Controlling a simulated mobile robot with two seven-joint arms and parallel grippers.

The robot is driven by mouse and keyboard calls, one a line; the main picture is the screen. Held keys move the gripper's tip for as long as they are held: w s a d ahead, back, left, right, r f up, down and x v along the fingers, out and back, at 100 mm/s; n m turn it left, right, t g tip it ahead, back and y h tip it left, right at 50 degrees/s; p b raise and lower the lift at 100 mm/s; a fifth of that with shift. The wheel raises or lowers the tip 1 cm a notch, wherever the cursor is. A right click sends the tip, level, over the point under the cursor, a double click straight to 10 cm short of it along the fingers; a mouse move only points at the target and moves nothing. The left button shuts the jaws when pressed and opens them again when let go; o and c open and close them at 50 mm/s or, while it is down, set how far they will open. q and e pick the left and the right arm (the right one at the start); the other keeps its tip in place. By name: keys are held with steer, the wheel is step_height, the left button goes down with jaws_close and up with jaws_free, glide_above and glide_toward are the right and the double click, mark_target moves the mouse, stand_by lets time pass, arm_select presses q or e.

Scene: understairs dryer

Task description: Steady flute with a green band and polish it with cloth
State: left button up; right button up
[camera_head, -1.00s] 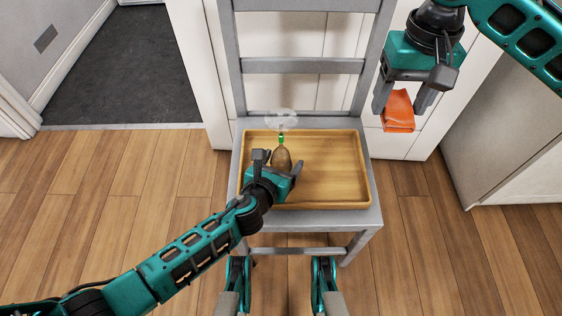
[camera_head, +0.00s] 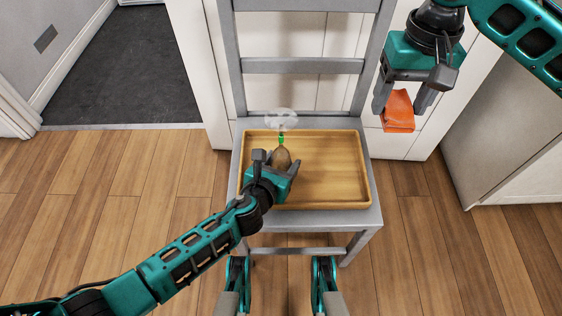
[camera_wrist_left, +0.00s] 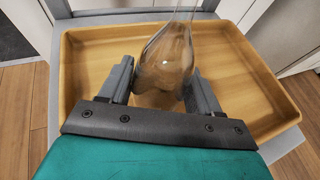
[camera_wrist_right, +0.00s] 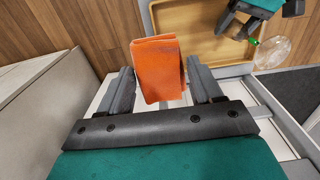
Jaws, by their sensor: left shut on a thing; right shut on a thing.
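A clear glass flute (camera_head: 283,158) with a green band on its stem is in the wooden tray (camera_head: 340,160), at the tray's left. Its bowl points towards me and its round foot reaches over the tray's far rim. My left gripper (camera_head: 277,161) is shut on the bowl, with one finger on each side, as the left wrist view shows the glass (camera_wrist_left: 165,65). An orange folded cloth (camera_head: 398,112) is between the fingers of my right gripper (camera_head: 400,108), which is shut on it to the right of the chair. The right wrist view also shows the cloth (camera_wrist_right: 160,68).
The tray rests on the seat of a grey chair (camera_head: 300,220), whose slatted back stands behind it. White panels (camera_head: 335,90) stand behind the chair. The tray's right half is empty, and wooden floor lies around the chair.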

stand_by(0.6)
steer(key=w+a, duration=0.3)
steer(key=a, duration=0.7)
glide_toward(281, 115)
steer(key=shift+s+f, duration=0.65)
steer(key=shift+s, duration=0.2)
steer(key=shift+w+f, duration=0.85)
steer(key=shift+f, duration=0.15)
steer(key=shift+f, duration=0.95)
